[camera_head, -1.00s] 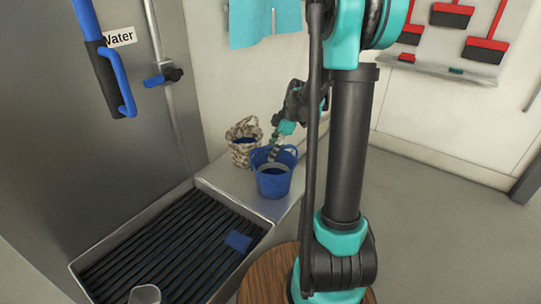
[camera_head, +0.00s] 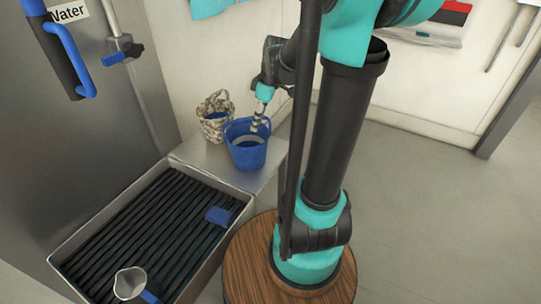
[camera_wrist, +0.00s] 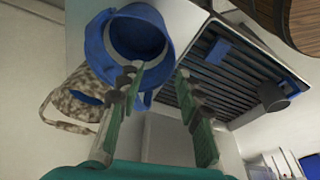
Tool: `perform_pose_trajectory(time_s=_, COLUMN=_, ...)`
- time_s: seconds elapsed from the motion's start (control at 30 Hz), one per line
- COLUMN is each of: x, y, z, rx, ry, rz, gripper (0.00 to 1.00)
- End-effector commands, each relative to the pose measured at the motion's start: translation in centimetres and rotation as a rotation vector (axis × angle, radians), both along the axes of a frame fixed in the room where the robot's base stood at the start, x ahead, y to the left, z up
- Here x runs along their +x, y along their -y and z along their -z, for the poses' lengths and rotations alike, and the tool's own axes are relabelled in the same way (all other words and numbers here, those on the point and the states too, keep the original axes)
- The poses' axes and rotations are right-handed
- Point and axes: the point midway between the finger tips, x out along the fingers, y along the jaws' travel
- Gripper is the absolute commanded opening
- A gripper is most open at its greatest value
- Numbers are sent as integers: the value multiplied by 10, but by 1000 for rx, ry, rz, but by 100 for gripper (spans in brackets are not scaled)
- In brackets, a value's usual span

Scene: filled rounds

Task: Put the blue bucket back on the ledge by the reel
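The blue bucket (camera_head: 246,152) stands upright on the grey metal ledge (camera_head: 205,158) at the end of the grated trough. It also shows in the wrist view (camera_wrist: 97,45), top left, with its open mouth visible. My gripper (camera_head: 257,122) is over the bucket's mouth, near its right rim. In the wrist view its two fingers (camera_wrist: 156,74) are spread apart, and the left one overlaps the bucket's rim in the picture. I see nothing held between the fingers. I cannot tell whether a finger touches the bucket. I cannot make out a reel.
A speckled bucket (camera_head: 214,122) stands beside the blue one, against the wall. The grated trough (camera_head: 130,225) holds a blue block (camera_head: 218,215) and a grey jug (camera_head: 129,283). A round wooden top (camera_head: 245,265) is close on the right. Open floor (camera_head: 430,220) lies beyond.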

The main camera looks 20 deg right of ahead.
Motion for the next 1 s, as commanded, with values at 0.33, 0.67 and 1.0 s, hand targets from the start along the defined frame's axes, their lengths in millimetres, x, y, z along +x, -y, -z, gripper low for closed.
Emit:
perform_pose_trajectory(time_s=0.33, x=-107, y=7, z=64, rx=-20, ry=65, rz=761, gripper=35)
perform_pose_trajectory(time_s=0.67, x=-140, y=15, z=86, rx=30, ry=112, rz=1032, gripper=35)
perform_pose_trajectory(time_s=1.0, x=-140, y=15, z=86, rx=31, ry=110, rz=1033, gripper=35)
